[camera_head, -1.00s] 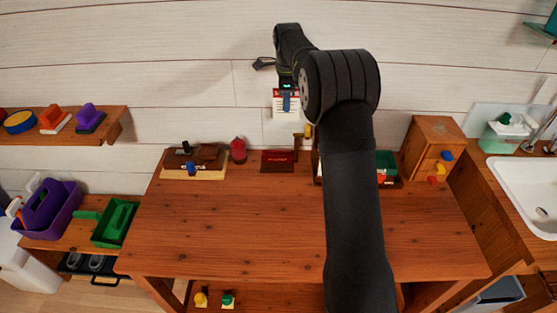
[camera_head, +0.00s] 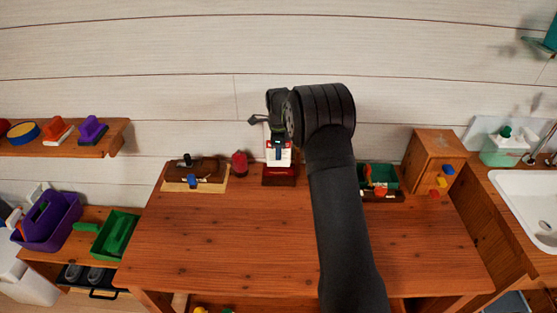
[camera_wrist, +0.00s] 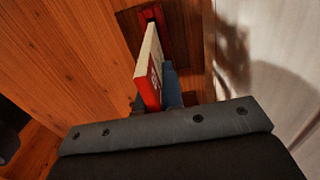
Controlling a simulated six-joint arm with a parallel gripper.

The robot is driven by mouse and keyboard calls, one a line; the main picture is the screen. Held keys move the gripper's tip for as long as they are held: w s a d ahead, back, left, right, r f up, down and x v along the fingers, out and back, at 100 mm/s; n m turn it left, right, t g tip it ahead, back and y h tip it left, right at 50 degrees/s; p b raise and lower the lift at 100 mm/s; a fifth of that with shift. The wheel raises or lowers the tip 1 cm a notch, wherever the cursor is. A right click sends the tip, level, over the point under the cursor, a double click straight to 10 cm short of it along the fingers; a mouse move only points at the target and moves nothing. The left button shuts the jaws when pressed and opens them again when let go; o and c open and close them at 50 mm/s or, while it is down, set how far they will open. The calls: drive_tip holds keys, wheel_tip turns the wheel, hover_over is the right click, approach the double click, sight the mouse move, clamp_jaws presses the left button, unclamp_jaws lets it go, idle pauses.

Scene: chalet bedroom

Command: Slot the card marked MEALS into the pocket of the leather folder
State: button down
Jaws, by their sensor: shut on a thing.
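My gripper (camera_head: 278,150) is shut on a white card (camera_head: 270,156) with red on it, held upright at the back of the table. Its lettering is too small to read. In the wrist view the card (camera_wrist: 149,68) shows edge-on, pale with a red side, beside a blue gripper finger (camera_wrist: 172,86). The dark red leather folder (camera_head: 280,179) stands directly below the card in the head view. It also shows in the wrist view (camera_wrist: 166,38) beyond the card's far end. I cannot tell whether the card's lower edge touches the folder or its pocket.
A red bottle-like object (camera_head: 240,164) stands just left of the folder. A green bin (camera_head: 384,172) and a wooden cabinet (camera_head: 432,160) are at the right. The table's front (camera_head: 235,240) is clear.

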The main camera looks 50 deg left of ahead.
sight(279, 166)
drive_tip(key=shift+f, duration=1.85)
drive_tip(key=shift+f, duration=0.15)
drive_tip(key=c, duration=1.6)
unclamp_jaws()
drive_tip(key=shift+o, duration=0.2)
wheel_tip(279, 166, up, 12)
drive_tip(key=shift+r, duration=0.2)
wheel_tip(279, 166, down, 12)
drive_tip(key=shift+r, duration=1.8)
